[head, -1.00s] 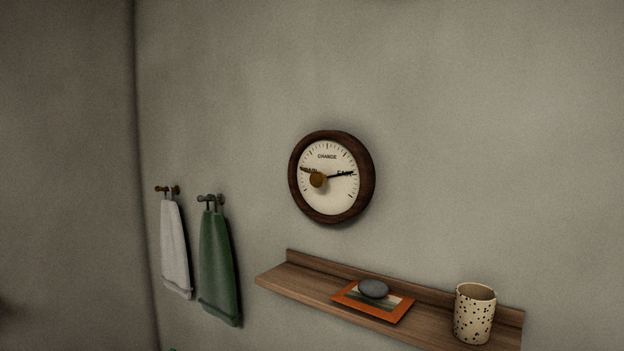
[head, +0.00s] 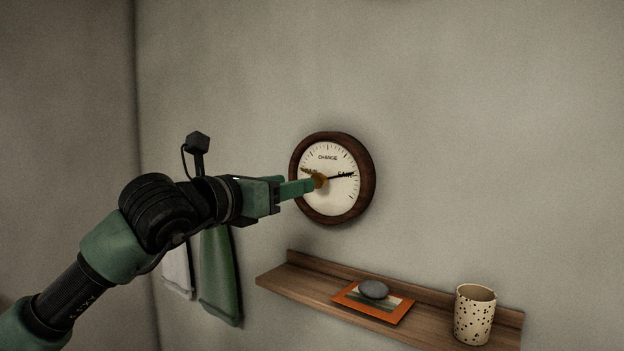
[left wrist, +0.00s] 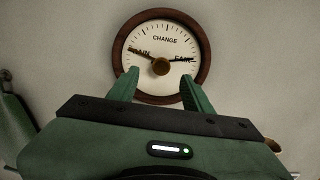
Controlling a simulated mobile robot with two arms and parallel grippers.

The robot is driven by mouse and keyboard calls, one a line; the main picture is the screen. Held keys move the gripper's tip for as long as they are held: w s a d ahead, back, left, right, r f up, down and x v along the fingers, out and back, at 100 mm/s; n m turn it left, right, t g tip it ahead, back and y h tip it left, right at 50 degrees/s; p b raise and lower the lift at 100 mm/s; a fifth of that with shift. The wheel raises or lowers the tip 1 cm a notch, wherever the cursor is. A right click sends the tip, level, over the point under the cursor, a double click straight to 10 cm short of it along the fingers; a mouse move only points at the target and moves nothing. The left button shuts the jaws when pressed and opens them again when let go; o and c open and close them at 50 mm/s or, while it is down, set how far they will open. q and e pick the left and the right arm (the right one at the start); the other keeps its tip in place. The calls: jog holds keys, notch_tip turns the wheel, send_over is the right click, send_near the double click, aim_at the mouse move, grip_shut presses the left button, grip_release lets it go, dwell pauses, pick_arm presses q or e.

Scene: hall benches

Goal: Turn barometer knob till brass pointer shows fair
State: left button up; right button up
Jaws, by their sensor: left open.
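The round barometer (head: 327,205) has a dark wooden rim and a white dial, and hangs on the wall. It also shows in the left wrist view (left wrist: 163,36). Its brass knob (left wrist: 161,67) is at the dial's centre. The brass pointer (left wrist: 141,54) points up-left at RAIN, and a black hand (left wrist: 180,60) points right at FAIR. My left gripper (head: 312,185) is in front of the dial at the knob. In the left wrist view its open fingers (left wrist: 160,82) are either side of and just below the knob, with visible gaps. My right gripper is not in view.
A wooden shelf (head: 290,281) below the barometer bears an orange-framed picture (head: 346,299) with a grey stone (head: 374,289) on it, and a speckled cup (head: 474,316). A white towel (head: 178,272) and a green towel (head: 222,285) hang left, partly behind my arm.

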aim_at(316, 178)
pick_arm(q)
jog(key=p+x, duration=0.4)
jog(key=x, duration=0.2)
jog(key=shift+w+d+r, duration=0.1)
jog(key=shift+w+d, duration=0.05)
jog(key=shift+d, duration=0.15)
jog(key=shift+w+d, duration=0.25)
jog(key=shift+w, duration=0.1)
jog(key=shift+f, duration=0.2)
grip_shut()
